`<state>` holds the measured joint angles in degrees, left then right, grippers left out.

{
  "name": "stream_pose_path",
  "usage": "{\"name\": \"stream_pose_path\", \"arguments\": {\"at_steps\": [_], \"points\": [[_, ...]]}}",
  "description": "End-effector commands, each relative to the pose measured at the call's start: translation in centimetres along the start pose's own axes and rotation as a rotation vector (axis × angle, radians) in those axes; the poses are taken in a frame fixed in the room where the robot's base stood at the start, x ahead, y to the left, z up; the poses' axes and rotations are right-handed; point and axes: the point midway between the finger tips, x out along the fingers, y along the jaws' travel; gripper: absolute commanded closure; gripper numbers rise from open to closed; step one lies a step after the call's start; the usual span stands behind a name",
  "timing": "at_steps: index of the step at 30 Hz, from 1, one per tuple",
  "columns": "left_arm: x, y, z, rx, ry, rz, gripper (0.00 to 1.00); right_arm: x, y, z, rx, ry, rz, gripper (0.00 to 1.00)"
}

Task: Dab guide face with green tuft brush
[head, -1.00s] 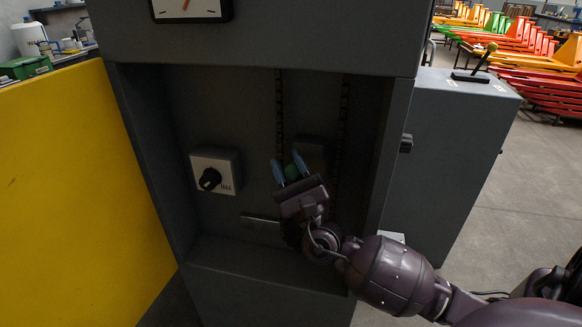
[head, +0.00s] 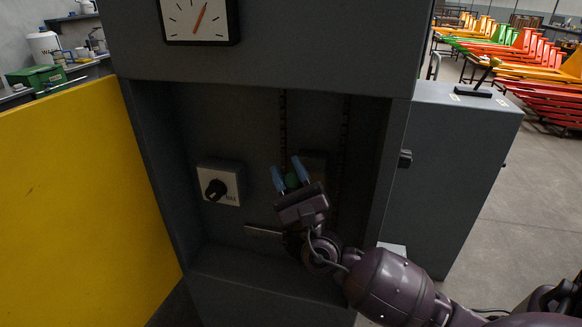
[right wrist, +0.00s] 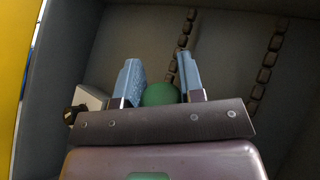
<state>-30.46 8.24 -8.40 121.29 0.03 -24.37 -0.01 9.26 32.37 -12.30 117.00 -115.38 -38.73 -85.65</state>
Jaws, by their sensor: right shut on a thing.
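My right gripper (head: 275,180) reaches into the open grey cabinet (head: 255,115), with its two blue fingers pointing up and toward the back wall. It is shut on a rounded green thing, seemingly the green tuft brush (head: 291,181). The green part also shows between the fingers in the right wrist view (right wrist: 160,94); any handle is hidden. A dark block (head: 315,162) sits on the back wall just behind the right finger. I cannot tell whether it is the guide or whether the green part touches anything. My left gripper is not in view.
Two dark chains (head: 283,115) run down the back wall. A rotary switch (head: 218,186) is at left inside, and a dial (head: 200,17) is above the opening. The yellow door (head: 80,190) stands open at left. The cabinet's right side wall (head: 390,165) is close to my arm.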

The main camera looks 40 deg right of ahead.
Motion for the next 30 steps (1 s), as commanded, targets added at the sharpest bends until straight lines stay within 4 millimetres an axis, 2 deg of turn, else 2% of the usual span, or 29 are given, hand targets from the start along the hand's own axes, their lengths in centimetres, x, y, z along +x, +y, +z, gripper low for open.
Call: {"name": "stream_pose_path", "arguments": {"at_steps": [15, 30], "points": [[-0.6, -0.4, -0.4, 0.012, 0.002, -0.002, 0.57, -1.9, 1.1, 3.4, 0.001, 0.000, -0.001, 0.88], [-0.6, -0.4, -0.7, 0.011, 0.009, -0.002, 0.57, -2.3, 1.4, 4.1, 0.002, 0.000, -0.001, 0.88]]}}
